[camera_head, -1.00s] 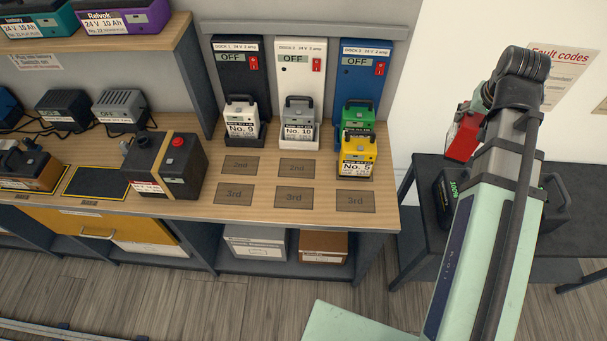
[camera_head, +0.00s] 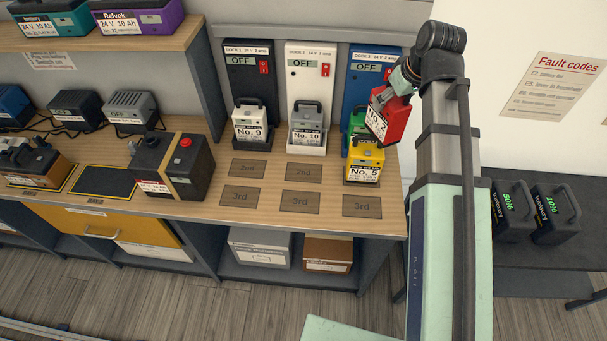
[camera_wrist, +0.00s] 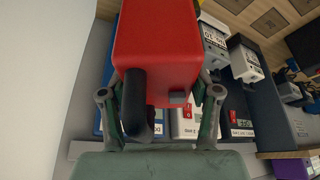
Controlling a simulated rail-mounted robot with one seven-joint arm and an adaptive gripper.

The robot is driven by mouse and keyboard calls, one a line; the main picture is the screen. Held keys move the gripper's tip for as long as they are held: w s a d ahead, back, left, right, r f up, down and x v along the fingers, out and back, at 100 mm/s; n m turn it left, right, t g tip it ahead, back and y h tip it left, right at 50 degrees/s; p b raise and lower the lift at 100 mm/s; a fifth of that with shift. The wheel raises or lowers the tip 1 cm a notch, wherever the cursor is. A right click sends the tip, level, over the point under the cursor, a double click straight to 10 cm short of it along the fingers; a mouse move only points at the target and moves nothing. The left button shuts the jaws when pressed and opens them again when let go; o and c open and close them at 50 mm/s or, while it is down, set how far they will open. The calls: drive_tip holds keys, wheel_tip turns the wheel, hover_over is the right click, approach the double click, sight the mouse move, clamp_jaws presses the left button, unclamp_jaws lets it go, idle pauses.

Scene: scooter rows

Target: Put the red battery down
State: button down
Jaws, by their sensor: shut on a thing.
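The red battery (camera_head: 387,115) hangs tilted in the air from my gripper (camera_head: 398,84), in front of the blue dock at the right of the bench. In the wrist view the red battery (camera_wrist: 155,45) fills the upper middle, its black handle between the fingers of my gripper (camera_wrist: 160,108), which is shut on it. The red battery partly covers the green battery (camera_head: 357,122) in the blue dock. The yellow No. 5 battery (camera_head: 364,162) stands just below and in front. The marked spot labelled 3rd (camera_head: 362,206) in front of it is bare.
The white No. 9 battery (camera_head: 250,123) and grey No. 10 battery (camera_head: 306,125) stand in the black and white docks. Marked 2nd and 3rd spots before them are empty. Two dark batteries (camera_head: 512,211) stand on the dark table at right.

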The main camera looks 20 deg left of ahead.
drive_tip(key=s+a+r+n+g+y+b, duration=0.1)
drive_tip(key=s+a+n+g, duration=0.15)
drive_tip(key=a+n, duration=0.55)
drive_tip(key=s+a+r+n+g+y+b, duration=0.1)
drive_tip(key=s+a+n+g, duration=0.2)
drive_tip(key=a, duration=1)
wheel_tip(320, 180, down, 20)
drive_tip(key=n+t+p, duration=0.1)
drive_tip(key=p, duration=0.2)
drive_tip(key=shift+s, duration=0.25)
drive_tip(key=shift+d, duration=0.1)
drive_tip(key=shift+c, duration=1.2)
unclamp_jaws()
drive_tip(key=s+b+v, duration=0.1)
drive_tip(key=b+v, duration=0.1)
drive_tip(key=v, duration=1)
drive_tip(key=shift+w+r, duration=0.2)
drive_tip(key=shift+w, duration=0.15)
